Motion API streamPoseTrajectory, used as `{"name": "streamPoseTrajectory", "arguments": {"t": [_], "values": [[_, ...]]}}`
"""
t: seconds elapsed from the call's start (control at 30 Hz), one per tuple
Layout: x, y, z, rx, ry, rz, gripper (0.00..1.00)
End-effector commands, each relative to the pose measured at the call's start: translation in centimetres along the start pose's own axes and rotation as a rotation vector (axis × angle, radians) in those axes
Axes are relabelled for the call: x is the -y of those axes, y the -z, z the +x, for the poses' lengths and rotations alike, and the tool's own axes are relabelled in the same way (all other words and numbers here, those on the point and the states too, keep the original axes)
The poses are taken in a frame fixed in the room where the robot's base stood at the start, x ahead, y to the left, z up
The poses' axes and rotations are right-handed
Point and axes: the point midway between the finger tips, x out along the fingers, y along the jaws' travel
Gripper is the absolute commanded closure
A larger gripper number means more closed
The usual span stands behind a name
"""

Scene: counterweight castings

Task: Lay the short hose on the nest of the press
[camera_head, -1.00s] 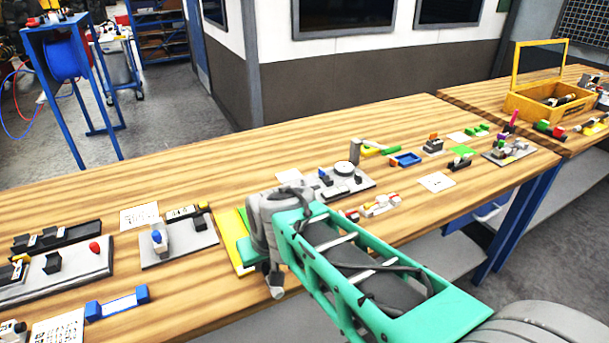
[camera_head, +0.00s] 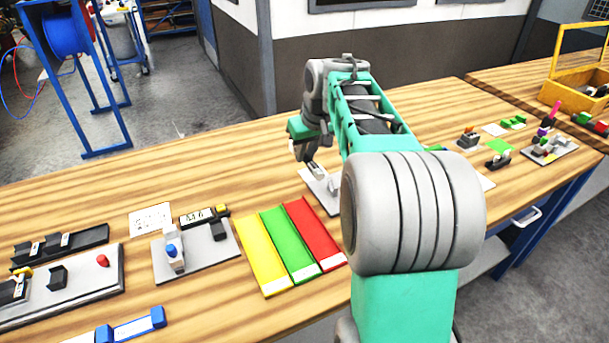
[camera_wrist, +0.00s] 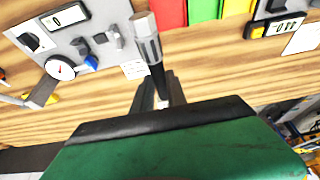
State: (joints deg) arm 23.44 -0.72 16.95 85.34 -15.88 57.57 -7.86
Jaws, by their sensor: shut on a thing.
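My gripper (camera_head: 307,150) is above the bench, over the grey fixture plate (camera_head: 322,198) just right of the coloured strips. In the wrist view its fingers (camera_wrist: 160,92) are shut on the short hose (camera_wrist: 149,46), a black piece with a silvery end fitting that points away from the gripper. The hose is held above the wood, beside the plate. In the wrist view the plate (camera_wrist: 98,18) carries a display reading 0, a round dial (camera_wrist: 60,67), a blue part (camera_wrist: 90,63) and grey blocks. This may be the press; I cannot tell which part is the nest. My arm hides much of it in the head view.
Yellow, green and red strips (camera_head: 290,246) lie left of the plate. A second grey plate with a display (camera_head: 195,250) stands farther left. A white card (camera_wrist: 135,69) lies beside the fixture. Small parts and a yellow open box (camera_head: 577,95) are at right. The back edge is clear.

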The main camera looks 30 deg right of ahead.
Motion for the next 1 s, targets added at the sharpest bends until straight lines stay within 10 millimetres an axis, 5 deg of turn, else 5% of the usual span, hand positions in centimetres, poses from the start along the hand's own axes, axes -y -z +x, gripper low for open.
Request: {"name": "streamPoseTrajectory", "arguments": {"t": [0.17,0.47,0.63,1.0], "values": [[-1.2,1.8,0.8,0.004,-0.001,-0.008,1.00],[-0.9,8.1,7.5,0.005,0.000,-0.009,1.00],[-0.9,9.4,11.9,0.002,-0.001,-0.008,1.00],[-0.9,9.1,16.7,-0.001,-0.002,-0.009,1.00]]}}
